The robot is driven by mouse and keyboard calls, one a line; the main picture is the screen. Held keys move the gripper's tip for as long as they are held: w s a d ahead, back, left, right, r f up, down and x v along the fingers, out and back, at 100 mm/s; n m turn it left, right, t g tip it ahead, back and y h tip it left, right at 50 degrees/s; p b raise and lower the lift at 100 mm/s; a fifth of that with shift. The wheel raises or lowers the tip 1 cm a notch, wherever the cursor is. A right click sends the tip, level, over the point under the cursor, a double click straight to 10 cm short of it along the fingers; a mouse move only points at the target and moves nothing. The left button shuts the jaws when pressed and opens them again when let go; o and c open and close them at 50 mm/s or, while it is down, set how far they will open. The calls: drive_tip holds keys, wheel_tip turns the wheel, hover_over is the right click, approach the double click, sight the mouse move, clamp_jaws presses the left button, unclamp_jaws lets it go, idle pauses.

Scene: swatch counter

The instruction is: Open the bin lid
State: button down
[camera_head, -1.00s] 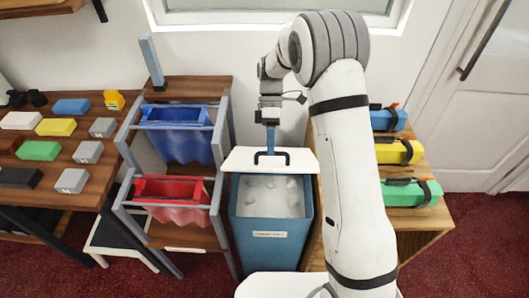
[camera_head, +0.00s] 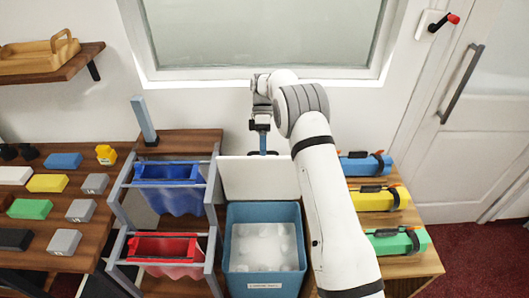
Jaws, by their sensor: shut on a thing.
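The blue bin (camera_head: 264,212) stands on the floor in the middle, its mouth uncovered, with white crumpled contents inside. Its white lid (camera_head: 255,179) is swung up and stands steeply at the bin's back edge. My gripper (camera_head: 262,150) is at the lid's top edge, shut on the lid; its blue fingers reach down there. The lid's black handle does not show now, so the exact grip point is hidden.
A rack with a blue fabric bin (camera_head: 171,189) and a red one (camera_head: 166,251) stands close on the left. A wooden stand with coloured rolls (camera_head: 379,199) is on the right. A window is behind, and a door (camera_head: 480,140) is at right.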

drive_tip(key=shift+w+a+f+g+p, duration=0.1)
drive_tip(key=shift+w+f+g+p, duration=0.25)
drive_tip(key=shift+w, duration=0.2)
drive_tip(key=shift+w+f+g+p, duration=0.25)
drive_tip(key=shift+w+f, duration=0.1)
drive_tip(key=shift+w, duration=0.2)
drive_tip(key=c, duration=1.8)
unclamp_jaws()
drive_tip(key=shift+w+a+f, duration=0.1)
drive_tip(key=shift+o, duration=0.9)
drive_tip(key=shift+w, duration=0.15)
drive_tip(key=shift+o, duration=0.7)
drive_tip(key=shift+r, duration=0.2)
drive_tip(key=shift+r, duration=0.1)
